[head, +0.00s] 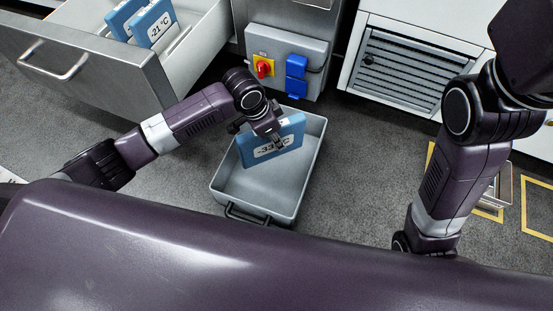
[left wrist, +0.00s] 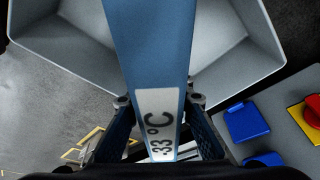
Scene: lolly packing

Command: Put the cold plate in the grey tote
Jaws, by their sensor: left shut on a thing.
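The blue cold plate (head: 258,152), with a label reading -33 °C, is held by my left gripper (head: 279,141). The gripper is shut on the plate's upper edge. The plate hangs over the grey tote (head: 231,194) on the floor, within its outline in the head view. I cannot tell how far it is above the tote's floor. In the left wrist view the plate (left wrist: 150,45) runs between the fingers, with the tote (left wrist: 265,50) behind it. My right arm comes down at the right, and its gripper is out of view.
An open drawer (head: 150,75) at the upper left holds more blue plates, one labelled -21 °C (head: 155,24). A grey switch box (head: 288,47) with a red knob stands behind the tote. A vented cabinet (head: 405,70) stands at upper right. Floor left of the tote is clear.

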